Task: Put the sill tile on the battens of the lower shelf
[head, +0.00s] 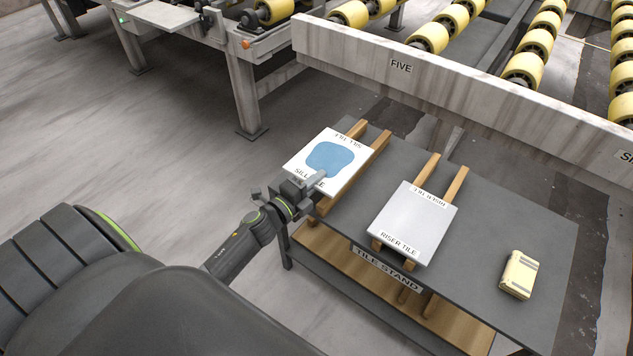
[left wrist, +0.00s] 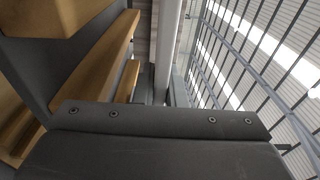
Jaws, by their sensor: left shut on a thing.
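The sill tile (head: 300,160) is a white square slab with a blue patch and its name printed on two edges. In the head view it lies over the left pair of battens (head: 376,146) on the top of the tile stand (head: 500,222). My left gripper (head: 316,182) is shut on its near edge. I cannot tell whether the tile touches the battens or is slightly raised. The lower shelf (head: 342,264) is a wooden board under the top, with battens (head: 429,306) partly hidden by it. My right gripper is out of view.
The grey riser tile (head: 415,222) lies on the right battens of the top. A yellow block (head: 518,275) stands near the right end. Open floor (head: 150,180) lies left. Wooden battens (left wrist: 110,55) show in the left wrist view.

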